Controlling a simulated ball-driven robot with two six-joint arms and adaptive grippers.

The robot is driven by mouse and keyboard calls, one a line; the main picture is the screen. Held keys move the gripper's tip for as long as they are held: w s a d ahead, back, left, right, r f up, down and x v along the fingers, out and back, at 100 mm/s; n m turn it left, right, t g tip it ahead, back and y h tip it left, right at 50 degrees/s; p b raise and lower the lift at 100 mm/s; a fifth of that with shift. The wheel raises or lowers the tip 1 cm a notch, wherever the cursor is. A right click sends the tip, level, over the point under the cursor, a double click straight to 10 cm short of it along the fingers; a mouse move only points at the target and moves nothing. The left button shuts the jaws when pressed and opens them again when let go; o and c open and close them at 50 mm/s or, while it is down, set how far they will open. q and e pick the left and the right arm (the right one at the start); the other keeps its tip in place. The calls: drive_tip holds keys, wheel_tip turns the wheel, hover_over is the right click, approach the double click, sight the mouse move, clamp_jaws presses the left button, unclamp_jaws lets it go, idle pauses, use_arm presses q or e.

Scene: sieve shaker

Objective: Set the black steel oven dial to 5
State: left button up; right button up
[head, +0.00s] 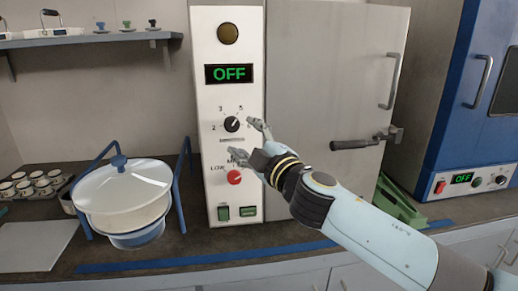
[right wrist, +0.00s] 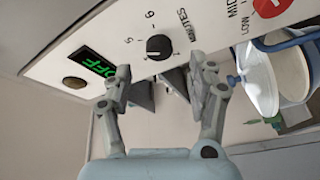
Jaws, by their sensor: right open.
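The black dial (head: 232,124) sits on the white control panel (head: 250,100) of the steel oven, with 2, 3, 5 and 6 around it. Its pale pointer mark leans to the upper right, toward the 5 side; I cannot tell its exact setting. The display (head: 228,73) above reads OFF. My right gripper (head: 246,138) is open and empty, just right of and below the dial. In the right wrist view the dial (right wrist: 160,47) shows beyond the open fingers (right wrist: 160,85), apparently apart from them. My left gripper is out of view.
A red knob (head: 234,177) and green switches (head: 224,213) sit lower on the panel. The steel door (head: 330,80) has a handle at right. A blue oven (head: 450,100) stands right.

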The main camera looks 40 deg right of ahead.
drive_tip(key=v, duration=0.6)
drive_tip(key=shift+s, duration=0.15)
